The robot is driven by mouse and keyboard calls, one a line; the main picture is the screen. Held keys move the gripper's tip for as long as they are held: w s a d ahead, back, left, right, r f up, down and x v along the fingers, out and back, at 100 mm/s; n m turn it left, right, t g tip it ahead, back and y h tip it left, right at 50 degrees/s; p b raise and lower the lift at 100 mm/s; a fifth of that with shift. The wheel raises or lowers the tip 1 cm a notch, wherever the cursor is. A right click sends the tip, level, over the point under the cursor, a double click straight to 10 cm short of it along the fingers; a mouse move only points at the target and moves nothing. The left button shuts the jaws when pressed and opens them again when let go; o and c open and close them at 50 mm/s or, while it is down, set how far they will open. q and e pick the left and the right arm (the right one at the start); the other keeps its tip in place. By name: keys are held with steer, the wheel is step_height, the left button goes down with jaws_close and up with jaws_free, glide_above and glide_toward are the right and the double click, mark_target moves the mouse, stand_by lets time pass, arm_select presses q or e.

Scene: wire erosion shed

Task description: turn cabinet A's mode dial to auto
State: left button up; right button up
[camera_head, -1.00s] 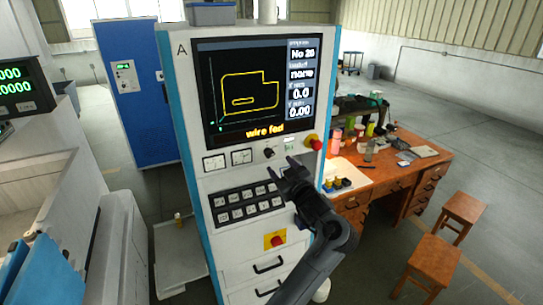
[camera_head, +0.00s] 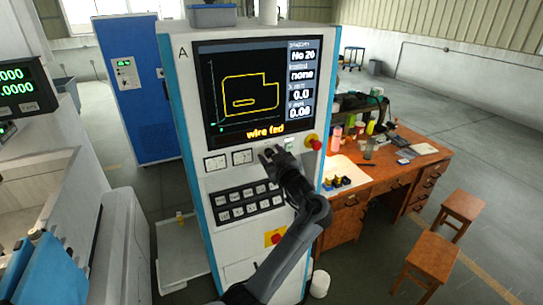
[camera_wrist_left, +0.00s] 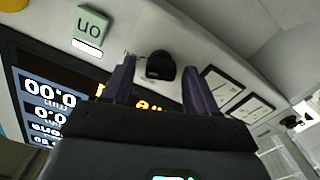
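Cabinet A (camera_head: 183,100) is a tall white and blue control cabinet with a letter A at its top left. Its mode dial (camera_wrist_left: 160,65) is a small black knob, seen in the left wrist view between my two finger ends. My left gripper (camera_head: 271,154) is open in front of the panel, just below the screen, and mostly covers the dial in the head view. The fingers stand on either side of the dial with gaps; I cannot tell whether they touch the panel. The dial's pointer and markings are not readable. My right gripper is not in view.
A pale green button (camera_head: 289,143) and a red stop knob on yellow (camera_head: 314,142) are right of the dial. The screen (camera_head: 250,90) reads "wire fed". An orange desk (camera_head: 395,180) stands right.

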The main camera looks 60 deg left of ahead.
arm_select(q)
steer(key=c, duration=1)
steer(key=shift+o, duration=0.2)
steer(key=shift+f+n+b, duration=0.2)
steer(key=shift+n+b, duration=0.3)
steer(key=shift+b, duration=0.35)
steer(key=n+b, duration=0.4)
steer(key=b, duration=0.1)
steer(key=n+b, duration=0.4)
steer(key=b, duration=0.1)
steer(key=n+b, duration=0.3)
steer(key=b, duration=0.2)
steer(key=shift+s+f+n, duration=0.2)
steer(key=shift+s+n, duration=0.05)
steer(key=shift+n, duration=0.15)
steer(key=shift+r+n+b, duration=0.1)
steer(key=shift+n+b, duration=0.35)
steer(key=shift+n, duration=0.15)
steer(key=o, duration=1)
steer(key=shift+o, duration=0.2)
